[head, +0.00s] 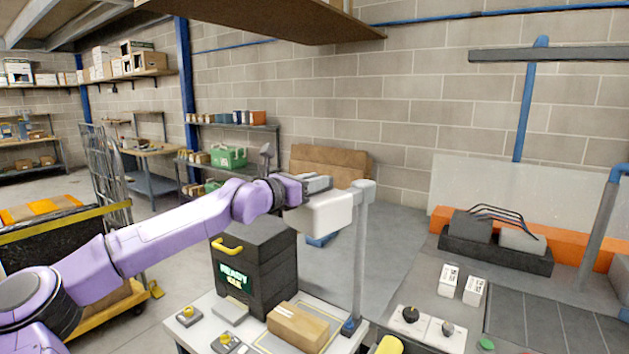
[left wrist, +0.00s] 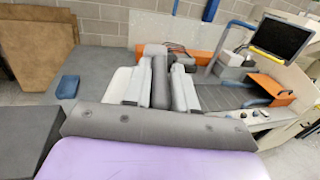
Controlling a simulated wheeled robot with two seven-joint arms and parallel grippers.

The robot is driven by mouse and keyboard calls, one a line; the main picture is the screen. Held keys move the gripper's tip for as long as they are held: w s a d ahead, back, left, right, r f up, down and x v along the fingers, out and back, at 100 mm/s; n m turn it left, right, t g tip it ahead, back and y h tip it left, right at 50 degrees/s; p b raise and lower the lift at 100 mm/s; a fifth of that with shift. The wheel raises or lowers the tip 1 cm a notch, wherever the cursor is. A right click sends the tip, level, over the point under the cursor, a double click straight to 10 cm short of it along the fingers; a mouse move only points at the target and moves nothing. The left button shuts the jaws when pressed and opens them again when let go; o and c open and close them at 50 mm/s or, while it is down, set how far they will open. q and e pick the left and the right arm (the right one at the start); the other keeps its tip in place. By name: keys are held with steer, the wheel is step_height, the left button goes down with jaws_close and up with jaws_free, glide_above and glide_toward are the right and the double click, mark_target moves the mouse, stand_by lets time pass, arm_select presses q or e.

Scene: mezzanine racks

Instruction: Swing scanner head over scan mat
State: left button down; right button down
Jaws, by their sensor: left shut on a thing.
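The scanner head (head: 325,212) is a white box at the top of a grey upright post (head: 359,265), reaching out to the post's left. My left gripper (head: 318,185) is shut on it at its upper side. The scan mat (head: 270,342) is a pale, yellow-outlined area on the white bench, with a brown parcel (head: 298,328) on it. The head is higher in the picture than the parcel; I cannot tell whether it is squarely over the mat. In the left wrist view, my gripper fingers (left wrist: 160,85) point away and hide much of the held part. My right gripper is out of view.
A black box with a yellow handle (head: 228,246) stands behind the mat. Knob units (head: 188,316) sit at the bench's left. A grey counter with white boxes (head: 448,280) is at right. A shelf (head: 275,18) hangs overhead. Open floor lies beyond the post.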

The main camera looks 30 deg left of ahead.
arm_select(q)
steer(key=c, duration=1.1)
jaws_free()
steer(key=shift+f, duration=0.15)
steer(key=shift+c, duration=0.2)
steer(key=shift+o, duration=0.7)
steer(key=shift+w, duration=0.15)
steer(key=shift+a, duration=0.1)
steer(key=b+v, duration=0.5)
steer(key=v, duration=0.5)
steer(key=shift+s, duration=0.25)
